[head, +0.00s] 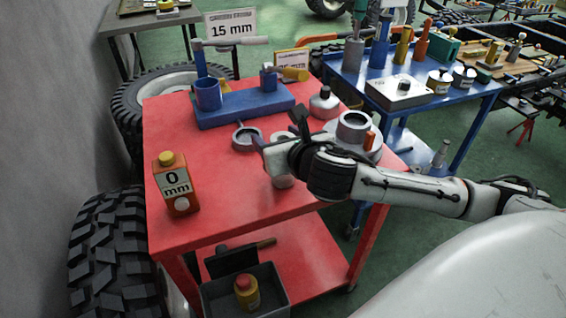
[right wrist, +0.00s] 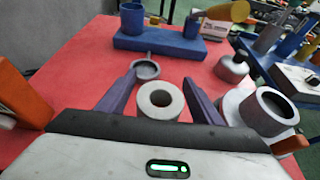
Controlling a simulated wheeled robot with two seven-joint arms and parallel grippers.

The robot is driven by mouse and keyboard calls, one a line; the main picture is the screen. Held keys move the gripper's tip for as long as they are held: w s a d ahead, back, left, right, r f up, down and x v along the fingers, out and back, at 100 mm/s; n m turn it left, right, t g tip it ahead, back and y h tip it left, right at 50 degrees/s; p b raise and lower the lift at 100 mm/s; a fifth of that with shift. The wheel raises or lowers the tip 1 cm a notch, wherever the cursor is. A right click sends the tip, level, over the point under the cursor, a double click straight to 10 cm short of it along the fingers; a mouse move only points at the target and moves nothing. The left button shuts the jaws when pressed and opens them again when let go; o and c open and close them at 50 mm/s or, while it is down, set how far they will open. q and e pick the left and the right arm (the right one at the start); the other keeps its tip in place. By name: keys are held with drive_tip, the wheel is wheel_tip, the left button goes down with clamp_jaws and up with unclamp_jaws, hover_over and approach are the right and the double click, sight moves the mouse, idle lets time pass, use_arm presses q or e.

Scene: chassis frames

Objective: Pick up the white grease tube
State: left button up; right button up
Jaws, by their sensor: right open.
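A short white cylinder with a round hole in its top, which looks like the white grease tube (head: 282,178), stands upright on the red table (head: 225,172). In the right wrist view the white tube (right wrist: 143,103) is between the two purple-grey fingers. My right gripper (head: 276,145) is open above and around it, with a finger on each side (right wrist: 160,78). Whether a finger touches the tube I cannot tell. In the head view the gripper and wrist hide the tube's top. My left gripper is not in view.
A round grey dish with a handle (head: 246,137) lies just beyond the tube. A grey ring-topped part (head: 353,128) and a dark-capped bottle (head: 323,103) stand to the right. An orange 0 mm bottle (head: 176,187) stands left. A blue block (head: 245,105) is behind.

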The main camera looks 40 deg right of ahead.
drive_tip(key=c, duration=1.3)
